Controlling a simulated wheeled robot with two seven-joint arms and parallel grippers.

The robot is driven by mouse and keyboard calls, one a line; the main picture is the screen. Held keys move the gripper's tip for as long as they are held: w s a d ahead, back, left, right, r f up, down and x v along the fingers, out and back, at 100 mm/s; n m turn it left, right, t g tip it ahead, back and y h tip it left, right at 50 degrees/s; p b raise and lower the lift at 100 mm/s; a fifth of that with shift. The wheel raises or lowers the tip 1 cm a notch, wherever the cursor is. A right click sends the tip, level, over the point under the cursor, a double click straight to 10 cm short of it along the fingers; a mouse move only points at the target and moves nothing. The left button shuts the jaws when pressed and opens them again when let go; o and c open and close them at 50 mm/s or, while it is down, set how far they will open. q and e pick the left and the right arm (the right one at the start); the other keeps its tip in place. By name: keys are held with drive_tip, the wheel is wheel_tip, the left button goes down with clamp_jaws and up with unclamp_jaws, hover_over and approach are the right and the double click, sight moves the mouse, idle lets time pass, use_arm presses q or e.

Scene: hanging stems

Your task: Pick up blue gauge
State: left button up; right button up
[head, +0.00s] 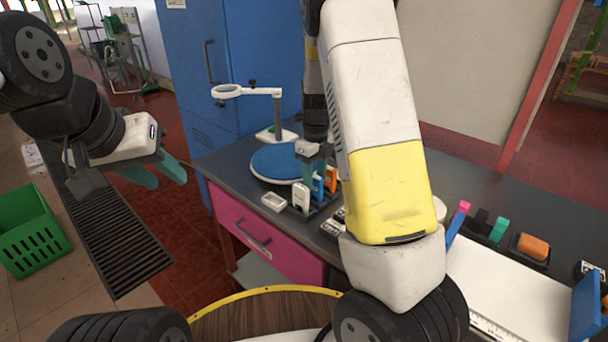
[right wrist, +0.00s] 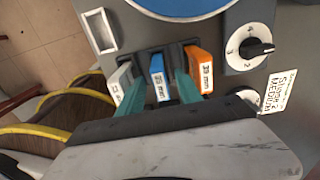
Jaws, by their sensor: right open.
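The blue gauge (right wrist: 157,66) stands upright in a dark holder, between a white gauge (right wrist: 121,80) and an orange gauge (right wrist: 200,66). In the head view the blue gauge (head: 318,187) is partly hidden behind the white one. My right gripper (right wrist: 158,88) is open, its teal fingers pointing at the holder, one on each side of the blue gauge in the picture. I cannot tell whether they touch it. In the head view the right gripper (head: 313,152) is above the gauges. My left gripper (head: 160,172) is open and empty, left of the bench.
A round blue pad (head: 273,160) and a magnifier stand (head: 277,117) are behind the gauges. A dial panel (right wrist: 250,47) is right of the orange gauge. My right arm hides the middle of the bench.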

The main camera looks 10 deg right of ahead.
sight(314, 193)
drive_tip(key=shift+f, duration=1.5)
clamp_jaws()
drive_tip(key=shift+r, duration=0.1)
